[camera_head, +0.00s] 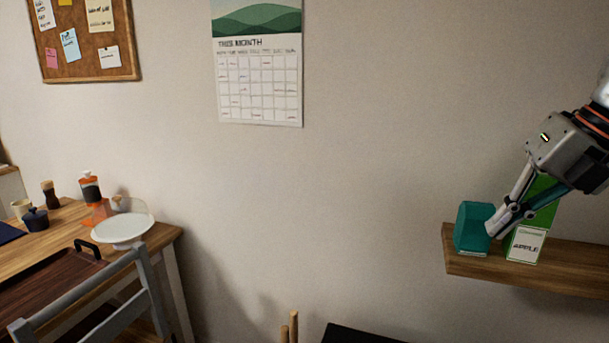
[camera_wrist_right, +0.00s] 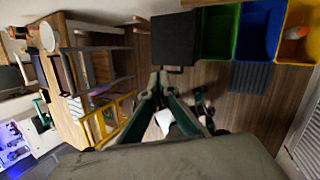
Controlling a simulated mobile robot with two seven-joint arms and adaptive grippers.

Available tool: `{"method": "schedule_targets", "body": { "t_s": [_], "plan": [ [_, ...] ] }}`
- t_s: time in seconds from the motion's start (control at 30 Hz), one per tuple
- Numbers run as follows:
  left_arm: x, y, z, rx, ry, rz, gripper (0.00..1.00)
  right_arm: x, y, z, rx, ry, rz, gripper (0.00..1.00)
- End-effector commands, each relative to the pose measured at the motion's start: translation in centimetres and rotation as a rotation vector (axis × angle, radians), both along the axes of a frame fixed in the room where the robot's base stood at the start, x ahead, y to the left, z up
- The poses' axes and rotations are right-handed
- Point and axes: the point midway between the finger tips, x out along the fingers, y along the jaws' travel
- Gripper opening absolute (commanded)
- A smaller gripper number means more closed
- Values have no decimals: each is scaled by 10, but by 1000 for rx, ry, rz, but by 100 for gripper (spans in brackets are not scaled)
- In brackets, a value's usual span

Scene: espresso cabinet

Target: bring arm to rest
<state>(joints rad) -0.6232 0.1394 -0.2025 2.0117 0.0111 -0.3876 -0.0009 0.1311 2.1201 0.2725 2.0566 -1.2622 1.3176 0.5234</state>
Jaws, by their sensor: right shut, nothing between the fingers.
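My right gripper (camera_head: 493,232) comes in from the right in the head view and points down and left. Its fingers are shut with nothing between them. It overlaps a teal box (camera_head: 472,228) and a green box with a white label (camera_head: 528,244) on a wall shelf. I cannot tell whether it touches them. In the right wrist view the closed fingers (camera_wrist_right: 160,80) point out over a wooden floor, with no box at the tips. My left gripper does not show in the head view.
The wooden shelf (camera_head: 478,266) juts from the wall at right. A table (camera_head: 160,237) at left bears a white plate (camera_head: 122,229), a bottle and a brown tray (camera_head: 50,282); a grey chair (camera_head: 95,292) stands before it. Green (camera_wrist_right: 217,35), blue and yellow bins show in the right wrist view.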

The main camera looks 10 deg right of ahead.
Motion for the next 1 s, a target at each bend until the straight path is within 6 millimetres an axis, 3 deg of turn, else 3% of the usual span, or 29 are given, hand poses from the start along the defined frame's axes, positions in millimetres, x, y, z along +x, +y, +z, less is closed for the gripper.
{"method": "schedule_targets", "body": {
  "t_s": [0.33,0.67,0.87,1.0],
  "plan": [
    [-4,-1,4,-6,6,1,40,33,38,-76,630,-38,2,0],
    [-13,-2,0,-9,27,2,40,60,40,-157,1147,-116,-293,0],
    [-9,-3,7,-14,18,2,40,60,32,-231,1364,-136,-596,0],
    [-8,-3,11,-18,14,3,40,48,32,-294,1463,-120,-849,0]
  ]
}}
